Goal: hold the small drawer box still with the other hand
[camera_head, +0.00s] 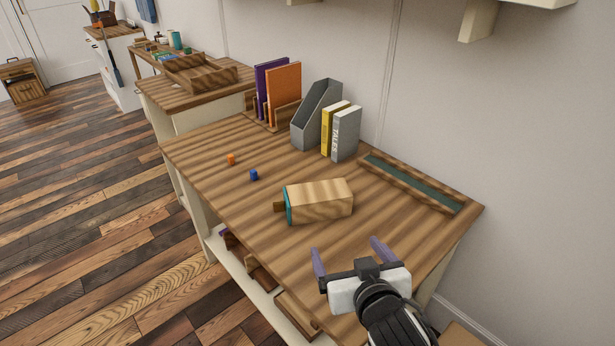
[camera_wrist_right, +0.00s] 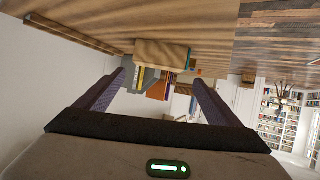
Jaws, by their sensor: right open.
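The small drawer box (camera_head: 322,200) lies in the middle of the wooden tabletop. It is light striped wood with a teal front edge and a brown knob at its left end, and its drawer looks shut. In the right wrist view the box (camera_wrist_right: 160,52) shows at upper centre, beyond the fingers. My right gripper (camera_head: 350,256) is open and empty near the front right of the table, with its purple fingers pointing towards the box and apart from it. My left gripper is in neither view.
A grey file holder (camera_head: 316,115), books (camera_head: 346,134) and a long teal-lined tray (camera_head: 412,184) stand along the wall. The tabletop around the box is mostly clear.

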